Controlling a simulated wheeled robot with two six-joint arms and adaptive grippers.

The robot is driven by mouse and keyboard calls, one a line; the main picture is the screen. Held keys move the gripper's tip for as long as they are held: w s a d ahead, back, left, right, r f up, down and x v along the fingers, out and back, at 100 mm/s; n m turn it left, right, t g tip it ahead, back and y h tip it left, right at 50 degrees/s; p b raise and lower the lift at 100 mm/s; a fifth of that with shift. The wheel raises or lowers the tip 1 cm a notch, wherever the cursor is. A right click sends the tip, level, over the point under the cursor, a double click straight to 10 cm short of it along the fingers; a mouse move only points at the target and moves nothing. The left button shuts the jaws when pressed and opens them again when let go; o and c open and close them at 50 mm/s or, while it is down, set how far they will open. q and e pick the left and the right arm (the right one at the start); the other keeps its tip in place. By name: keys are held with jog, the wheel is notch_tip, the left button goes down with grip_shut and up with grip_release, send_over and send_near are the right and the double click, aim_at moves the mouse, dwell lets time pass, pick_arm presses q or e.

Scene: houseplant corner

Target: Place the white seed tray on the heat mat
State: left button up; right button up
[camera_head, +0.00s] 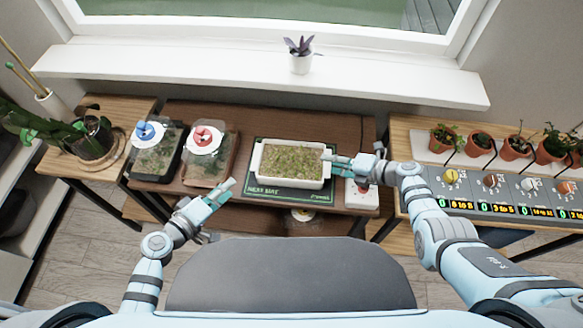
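The white seed tray (291,181), full of green-brown seedlings, sits on the dark green heat mat (258,190) in the middle of the wooden table. The mat shows around the tray, mostly at its front and left. My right gripper (326,158) is at the tray's right rim, its fingertips pointing left. I cannot tell if it touches or grips the rim. My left gripper (232,184) is in front and to the left of the mat, apart from the tray, with nothing seen in it. The gap between its fingers is unclear.
Two clear-lidded propagators, one with a blue knob (158,150) and one with a red knob (209,154), stand left of the mat. A white power strip (361,197) lies to the right. Potted plants and a dial panel (500,188) fill the right table.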

jog(key=shift+d+r, duration=0.1)
jog(key=shift+d, duration=0.05)
jog(key=shift+s+d+r, duration=0.1)
jog(key=shift+s+d, duration=0.05)
jog(key=shift+d, duration=0.15)
jog(key=v, duration=1.1)
jog(key=shift+s, duration=0.2)
jog(key=shift+a, duration=0.1)
